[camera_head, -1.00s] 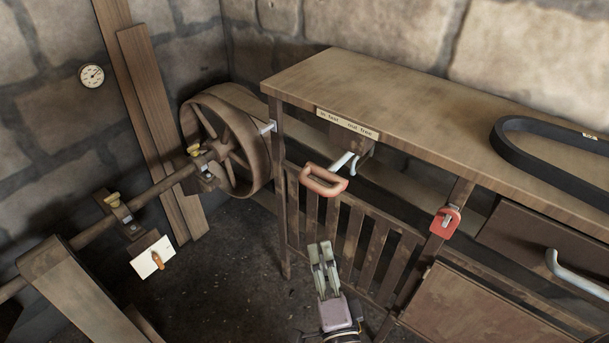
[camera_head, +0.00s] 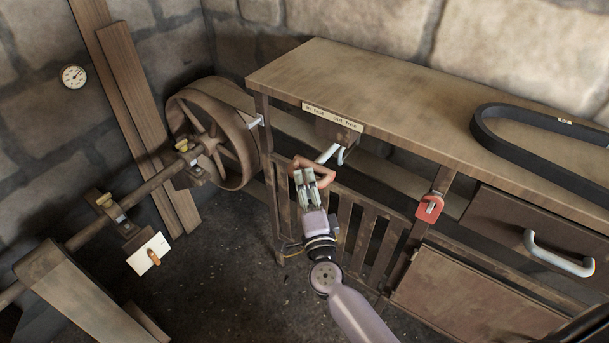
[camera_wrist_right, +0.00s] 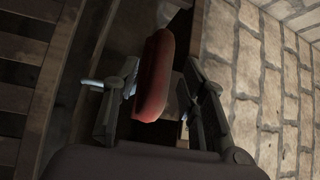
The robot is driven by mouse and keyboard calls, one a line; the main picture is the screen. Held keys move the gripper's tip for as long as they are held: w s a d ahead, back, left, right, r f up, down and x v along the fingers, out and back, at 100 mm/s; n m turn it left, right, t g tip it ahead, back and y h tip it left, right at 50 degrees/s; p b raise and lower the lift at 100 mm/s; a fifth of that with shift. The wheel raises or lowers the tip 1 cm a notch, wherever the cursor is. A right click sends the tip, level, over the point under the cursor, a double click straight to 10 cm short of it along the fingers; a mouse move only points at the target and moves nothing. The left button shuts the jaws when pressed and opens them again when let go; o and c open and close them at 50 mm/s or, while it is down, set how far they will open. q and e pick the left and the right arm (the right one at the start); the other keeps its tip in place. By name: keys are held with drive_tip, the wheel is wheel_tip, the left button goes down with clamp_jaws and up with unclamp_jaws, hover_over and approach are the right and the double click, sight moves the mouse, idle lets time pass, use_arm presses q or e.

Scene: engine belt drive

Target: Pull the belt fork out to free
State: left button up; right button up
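The belt fork's red handle (camera_head: 322,167) sticks out in front of the bench, below a label reading "in fast, out free" (camera_head: 332,117). Pale metal rods (camera_head: 328,153) show just behind the handle. My right gripper (camera_head: 305,176) is at the handle and covers its left part in the head view. In the right wrist view the handle (camera_wrist_right: 156,75) stands between the two fingers of my right gripper (camera_wrist_right: 160,95). The fingers are apart, with a visible gap on the handle's right side. My left gripper is not in view.
A slatted guard (camera_head: 355,225) stands below and behind my right gripper. A red padlock-like tag (camera_head: 429,208) hangs on the bench post to the right. A black belt (camera_head: 490,145) lies on the bench top (camera_head: 350,75). A large pulley wheel (camera_head: 200,110) is at the left.

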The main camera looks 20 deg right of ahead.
drive_tip(key=shift+w+d+r, duration=0.1)
drive_tip(key=shift+w+r, duration=0.05)
drive_tip(key=shift+w, duration=0.9)
clamp_jaws()
drive_tip(key=shift+s, duration=0.1)
